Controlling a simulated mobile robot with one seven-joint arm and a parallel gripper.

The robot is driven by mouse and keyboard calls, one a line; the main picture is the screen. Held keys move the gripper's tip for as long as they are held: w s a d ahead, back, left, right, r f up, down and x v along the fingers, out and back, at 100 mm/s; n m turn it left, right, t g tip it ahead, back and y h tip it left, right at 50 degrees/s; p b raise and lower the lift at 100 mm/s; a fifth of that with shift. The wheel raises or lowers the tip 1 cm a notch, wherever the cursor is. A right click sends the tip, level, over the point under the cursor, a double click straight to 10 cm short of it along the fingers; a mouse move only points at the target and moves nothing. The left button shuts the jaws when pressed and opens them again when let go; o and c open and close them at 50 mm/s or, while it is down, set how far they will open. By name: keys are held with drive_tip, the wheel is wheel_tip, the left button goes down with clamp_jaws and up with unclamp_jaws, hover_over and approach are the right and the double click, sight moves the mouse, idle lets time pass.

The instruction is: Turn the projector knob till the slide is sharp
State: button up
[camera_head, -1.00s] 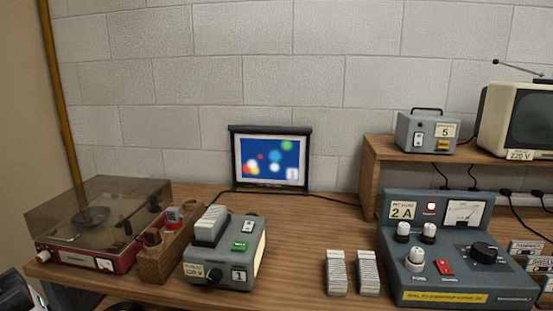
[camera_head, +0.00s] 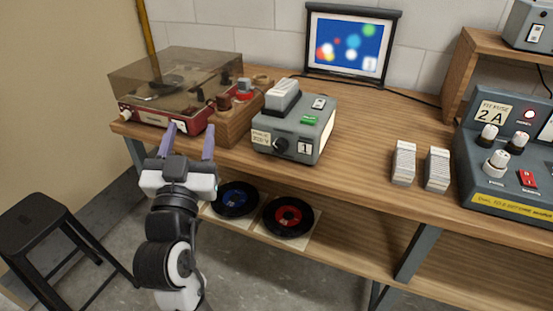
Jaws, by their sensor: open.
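The grey slide projector (camera_head: 300,135) stands on the wooden bench, with slides in its top, a green button and a label "1" on its front. Its black knob (camera_head: 281,145) is on the front face, left of that label. The small screen (camera_head: 350,42) behind shows a blue slide with blurred coloured spots. My gripper (camera_head: 190,130) is open and empty, its two fingers pointing towards the bench edge. It is left of the projector, in front of the turntable and the wooden block, apart from the knob.
A red turntable (camera_head: 172,90) with a clear lid and a wooden block (camera_head: 232,122) are left of the projector. Two slide stacks (camera_head: 404,162) and a grey control unit (camera_head: 510,150) are right. Records (camera_head: 288,216) lie on the lower shelf. A black stool (camera_head: 45,235) stands left.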

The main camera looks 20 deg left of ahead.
sight(279, 148)
drive_tip(key=w+d+f+m+g+h+b, duration=0.25)
drive_tip(key=d+f+m+h, duration=0.35)
drive_tip(key=d+f+h, duration=0.45)
drive_tip(key=shift+y, duration=0.65)
drive_tip(key=w, duration=0.4)
drive_tip(key=w+p, duration=0.1)
drive_tip(key=w, duration=0.4)
drive_tip(key=w+f+p, duration=0.1)
drive_tip(key=w, duration=0.3)
drive_tip(key=shift+w+a+f, duration=0.1)
drive_tip(key=shift+w+a, duration=0.25)
drive_tip(key=shift+a, duration=0.05)
